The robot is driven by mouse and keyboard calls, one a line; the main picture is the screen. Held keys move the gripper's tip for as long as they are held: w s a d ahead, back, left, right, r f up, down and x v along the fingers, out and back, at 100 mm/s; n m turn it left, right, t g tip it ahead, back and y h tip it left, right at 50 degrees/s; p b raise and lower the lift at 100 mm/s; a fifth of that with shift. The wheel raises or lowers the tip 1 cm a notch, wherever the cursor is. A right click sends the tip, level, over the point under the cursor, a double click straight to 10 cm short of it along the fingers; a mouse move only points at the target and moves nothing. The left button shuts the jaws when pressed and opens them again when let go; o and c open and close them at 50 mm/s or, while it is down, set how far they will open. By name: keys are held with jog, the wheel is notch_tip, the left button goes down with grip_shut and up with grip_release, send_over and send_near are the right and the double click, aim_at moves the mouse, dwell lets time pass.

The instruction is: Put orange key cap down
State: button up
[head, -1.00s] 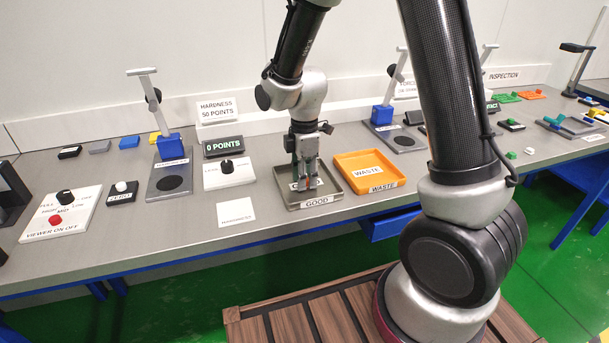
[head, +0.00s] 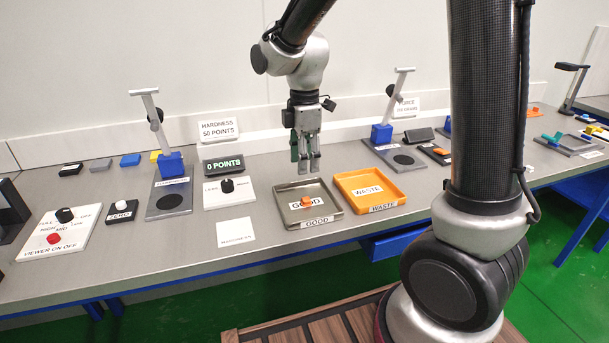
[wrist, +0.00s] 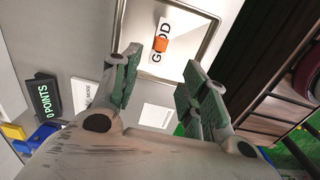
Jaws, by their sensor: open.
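The orange key cap (head: 307,201) lies in the grey GOOD tray (head: 338,212), on the white GOOD label near the tray's middle. In the wrist view the orange key cap (wrist: 160,44) sits on the label inside the tray's metal rim (wrist: 203,52). My gripper (head: 309,171) is open and empty, above the tray and clear of the key cap. In the wrist view its green-padded fingers (wrist: 160,95) stand apart with nothing between them.
The orange WASTE tray (head: 395,200) stands right of the GOOD tray and looks empty. Left are a lever-topped hardness stand (head: 170,180), a 0 POINTS display (head: 222,164) and a knob panel (head: 240,195). A white HARDNESS card (head: 235,232) lies on the bench in front.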

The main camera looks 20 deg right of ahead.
jog(key=s+d+r+m+t, duration=0.2)
jog(key=s+d+r+m, duration=0.6)
jog(key=s+d+r, duration=0.1)
jog(key=s+d+r+m+t, duration=0.2)
jog(key=s+d+m, duration=0.4)
jog(key=s+m, duration=0.4)
jog(key=shift+s+d+r, duration=0.2)
jog(key=shift+s, duration=0.55)
